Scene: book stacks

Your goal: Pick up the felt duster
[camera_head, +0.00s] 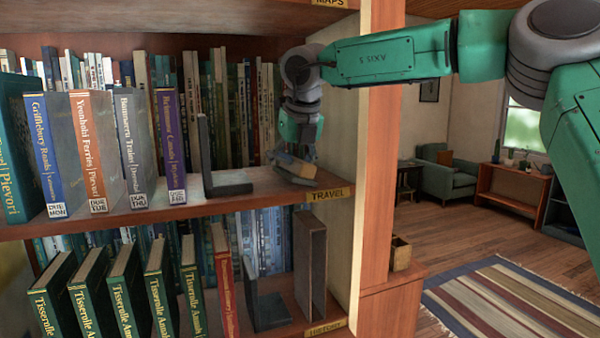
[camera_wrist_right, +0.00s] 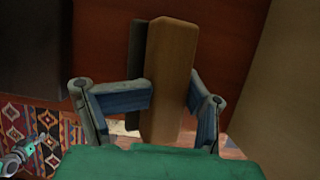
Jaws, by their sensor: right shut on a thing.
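The felt duster (camera_head: 296,164) is a tan wooden block with a dark felt side, at the right end of the TRAVEL shelf (camera_head: 262,197). In the right wrist view the duster (camera_wrist_right: 170,60) stands upright in the picture between my fingers, felt to the left. My right gripper (camera_head: 297,153) comes down onto it from above and is shut on it; its fingers (camera_wrist_right: 171,95) press on both sides in the wrist view. I cannot tell whether the duster touches the shelf. My left gripper is not seen in the head view.
A dark bookend (camera_head: 207,165) and a row of upright books (camera_head: 92,150) stand left of the duster. The bookcase's right side panel (camera_head: 345,140) is close on the right. The lower shelf holds green books (camera_head: 130,290), a red one and a box-like holder (camera_head: 309,262).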

